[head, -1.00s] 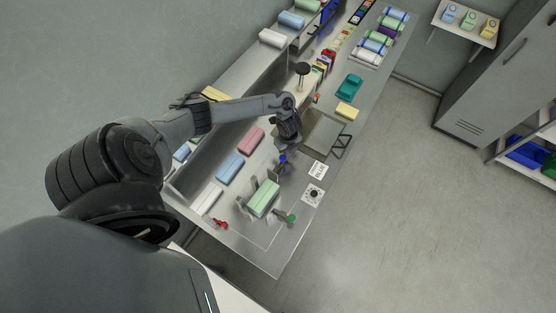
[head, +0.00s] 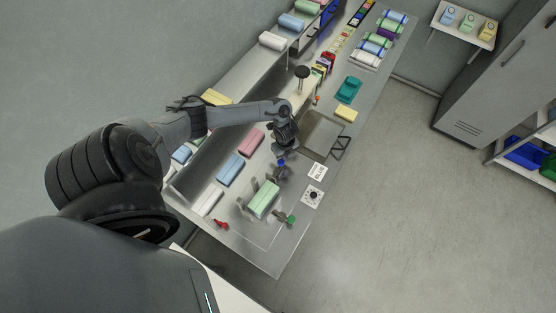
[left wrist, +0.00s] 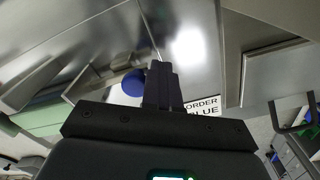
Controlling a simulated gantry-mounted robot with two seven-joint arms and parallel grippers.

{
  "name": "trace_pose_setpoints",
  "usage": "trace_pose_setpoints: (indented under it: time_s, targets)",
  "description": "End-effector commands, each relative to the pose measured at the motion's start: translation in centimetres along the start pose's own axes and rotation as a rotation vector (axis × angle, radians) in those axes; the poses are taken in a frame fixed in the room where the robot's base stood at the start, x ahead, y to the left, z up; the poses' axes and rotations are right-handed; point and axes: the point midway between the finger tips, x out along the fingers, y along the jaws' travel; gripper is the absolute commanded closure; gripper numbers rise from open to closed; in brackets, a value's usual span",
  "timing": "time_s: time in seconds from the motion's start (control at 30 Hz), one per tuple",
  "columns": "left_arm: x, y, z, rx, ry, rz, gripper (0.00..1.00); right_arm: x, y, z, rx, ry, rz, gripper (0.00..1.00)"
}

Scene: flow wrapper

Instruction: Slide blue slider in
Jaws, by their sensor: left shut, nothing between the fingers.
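The blue slider's round knob (head: 281,163) stands on the steel bench, just below my left gripper in the head view. In the left wrist view the blue knob (left wrist: 132,83) shows just left of the fingers, partly hidden behind them. My left gripper (left wrist: 163,78) is shut with nothing between its fingers. In the head view the left gripper (head: 284,149) is over the bench beside the knob; I cannot tell whether it touches it. A green pack (head: 264,199) lies between metal plates below the knob. My right gripper is out of view.
A green knob (head: 291,219) and a red knob (head: 221,224) stand around the green pack. A printed order card (head: 318,172) and a dial plate (head: 312,195) lie to the right. Blue (head: 230,169) and pink (head: 251,141) packs lie left. A recessed metal panel (head: 322,133) is above right.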

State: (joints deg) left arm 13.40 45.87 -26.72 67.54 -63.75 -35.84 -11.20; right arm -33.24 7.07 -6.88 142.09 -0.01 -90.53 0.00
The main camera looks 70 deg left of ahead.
Motion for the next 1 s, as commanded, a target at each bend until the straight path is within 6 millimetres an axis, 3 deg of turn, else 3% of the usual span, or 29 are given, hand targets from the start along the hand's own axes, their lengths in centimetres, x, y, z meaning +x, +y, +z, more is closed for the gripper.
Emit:
trace_pose_setpoints:
  time_s: [1.0]
  targets:
    - [-0.1, 2.8, -1.5, 0.001, 0.000, 0.003, 1.00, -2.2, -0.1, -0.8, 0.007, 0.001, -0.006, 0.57]
